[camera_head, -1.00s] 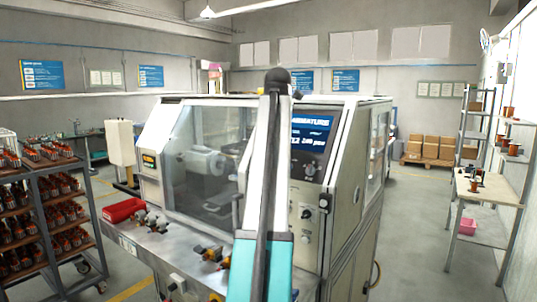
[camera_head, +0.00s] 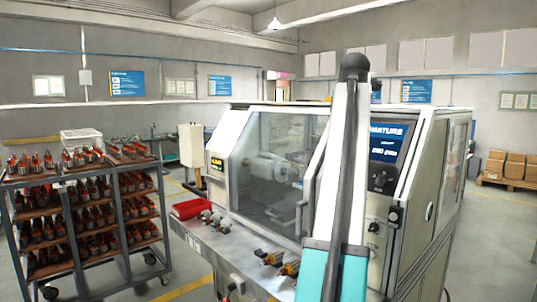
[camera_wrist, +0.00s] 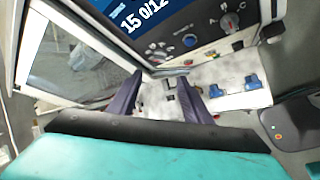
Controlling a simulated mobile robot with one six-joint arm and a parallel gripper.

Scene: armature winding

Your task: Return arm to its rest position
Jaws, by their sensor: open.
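My arm, a teal and white link with a dark cap, stands upright in front of the winding machine (camera_head: 416,200) in the head view and covers part of it. My gripper (camera_wrist: 160,82) shows only in the wrist view. Its two dark purple fingers are apart with nothing between them. Beyond them are the machine's pale worktop (camera_wrist: 212,75) and its control panel with a blue screen (camera_wrist: 158,14). I cannot tell the exact distance from the fingers to the worktop.
A rack (camera_head: 80,215) full of armatures stands at the left. A red tray (camera_head: 190,208) and small fixtures (camera_head: 276,262) sit on the machine's front ledge. Blue parts (camera_wrist: 251,83) are on the worktop. Floor between rack and machine is clear. Cartons (camera_head: 505,165) stand at the far right.

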